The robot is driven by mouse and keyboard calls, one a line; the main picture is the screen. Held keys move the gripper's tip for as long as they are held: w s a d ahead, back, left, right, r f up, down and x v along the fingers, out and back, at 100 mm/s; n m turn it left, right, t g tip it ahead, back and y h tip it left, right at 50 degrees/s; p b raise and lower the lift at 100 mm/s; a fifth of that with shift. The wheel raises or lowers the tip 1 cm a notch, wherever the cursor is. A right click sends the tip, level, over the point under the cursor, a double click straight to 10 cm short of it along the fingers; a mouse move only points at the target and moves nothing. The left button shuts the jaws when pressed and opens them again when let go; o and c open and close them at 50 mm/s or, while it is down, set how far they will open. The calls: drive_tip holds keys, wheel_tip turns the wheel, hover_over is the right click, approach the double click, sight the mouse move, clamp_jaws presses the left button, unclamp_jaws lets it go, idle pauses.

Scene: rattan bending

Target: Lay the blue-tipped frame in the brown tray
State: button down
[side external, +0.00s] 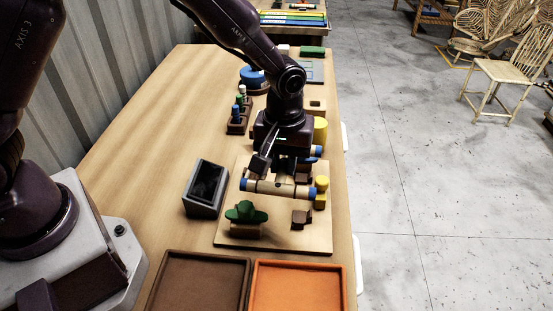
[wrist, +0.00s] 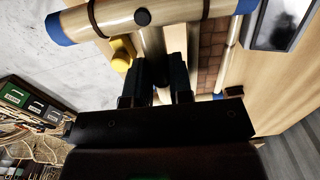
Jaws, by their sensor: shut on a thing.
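The blue-tipped frame (side external: 279,188) is made of pale cane bars with blue ends and dark bindings. It is over the pale wooden board in the side external view, roughly level; I cannot tell whether it touches the board or its fixtures. It also shows large across the top of the wrist view (wrist: 115,20). My gripper (side external: 283,165) points down and is shut on the frame's cross bar, which runs between the fingers in the wrist view (wrist: 162,78). The brown tray (side external: 202,288) lies at the near end of the table and looks empty. The fingertips are partly hidden.
An orange tray (side external: 299,290) adjoins the brown one on the right. The board (side external: 270,243) carries a green-knobbed clamp (side external: 246,213), brown blocks (side external: 301,217) and a yellow piece (side external: 321,188). A dark grey box (side external: 205,188) stands left of it. Pegs (side external: 237,117) stand farther back.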

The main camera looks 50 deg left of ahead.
drive_tip(key=s+d+m, duration=0.2)
drive_tip(key=s+d, duration=0.3)
drive_tip(key=s, duration=0.1)
drive_tip(key=n, duration=0.3)
approach(198, 299)
drive_tip(key=shift+f, duration=3.5)
drive_tip(key=shift+f, duration=0.2)
drive_tip(key=c, duration=0.9)
unclamp_jaws()
drive_tip(key=shift+c, duration=0.2)
